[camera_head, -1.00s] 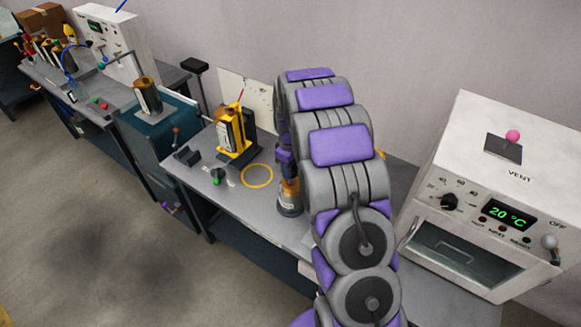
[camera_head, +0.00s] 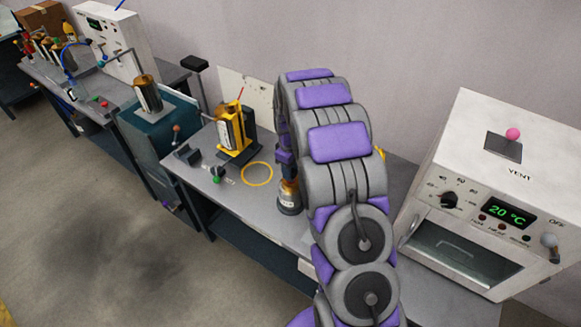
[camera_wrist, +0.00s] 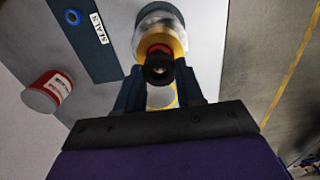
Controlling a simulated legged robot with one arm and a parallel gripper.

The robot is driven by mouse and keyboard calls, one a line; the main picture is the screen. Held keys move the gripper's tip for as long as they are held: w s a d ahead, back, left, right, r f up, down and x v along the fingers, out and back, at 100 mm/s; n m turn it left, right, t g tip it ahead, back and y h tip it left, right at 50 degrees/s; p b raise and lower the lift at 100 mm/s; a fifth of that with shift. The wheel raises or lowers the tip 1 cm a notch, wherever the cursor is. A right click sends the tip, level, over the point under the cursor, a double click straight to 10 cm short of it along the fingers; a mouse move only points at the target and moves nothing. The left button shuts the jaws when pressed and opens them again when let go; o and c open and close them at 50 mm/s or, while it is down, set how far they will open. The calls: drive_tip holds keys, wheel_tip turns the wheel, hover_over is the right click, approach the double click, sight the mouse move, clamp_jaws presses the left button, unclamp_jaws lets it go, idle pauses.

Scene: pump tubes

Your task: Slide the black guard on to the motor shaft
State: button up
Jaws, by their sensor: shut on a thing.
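My gripper (camera_wrist: 160,88) is shut on a small black round piece with a dark hole, seemingly the black guard (camera_wrist: 158,73). The guard is at or over the end of an upright motor, in line with it. In the wrist view the motor (camera_wrist: 160,22) shows a silver body, a yellow-copper part and a red ring next to the guard. I cannot tell how far the guard sits on the shaft. In the head view the motor (camera_head: 289,197) stands on the bench, its top hidden by my arm and gripper.
A yellow stand (camera_head: 236,135) and a yellow ring mark (camera_head: 257,174) lie left of the motor on the bench. A white oven (camera_head: 480,200) stands at right. The wrist view shows a red-and-white can (camera_wrist: 47,91) and a strip labelled SEALS (camera_wrist: 88,35).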

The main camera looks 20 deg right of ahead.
drive_tip(key=shift+f, duration=0.6)
drive_tip(key=o, duration=1.1)
drive_tip(key=shift+r, duration=0.1)
wheel_tip(320, 180, up, 17)
drive_tip(key=p, duration=0.2)
drive_tip(key=shift+a, duration=0.1)
idle(0.4)
